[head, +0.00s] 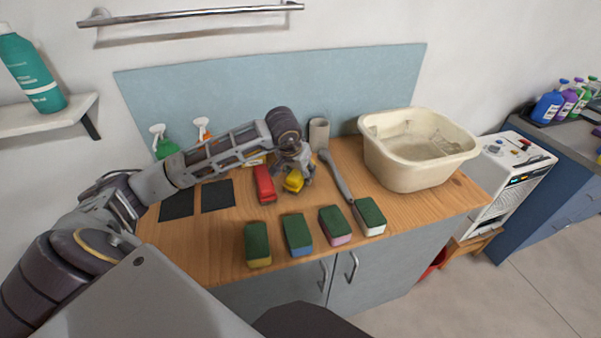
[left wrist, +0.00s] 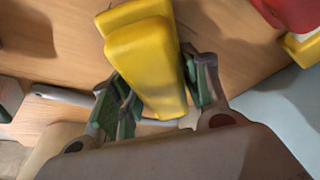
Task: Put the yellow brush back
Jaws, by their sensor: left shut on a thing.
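The yellow brush (head: 293,181) is in my left gripper (head: 297,176) above the wooden counter (head: 200,241), near the counter's middle. In the left wrist view, the yellow brush (left wrist: 147,65) lies between the two green-padded fingers of my left gripper (left wrist: 158,92), which are shut on it. A red brush (head: 264,184) lies on the counter just left of the yellow one. A grey long-handled brush (head: 337,176) lies to the right. My right gripper does not show in either view.
Several green-topped sponges (head: 297,234) line the counter's front. Two dark mats (head: 217,195) lie at the left. A cream basin (head: 415,150) stands at the right.

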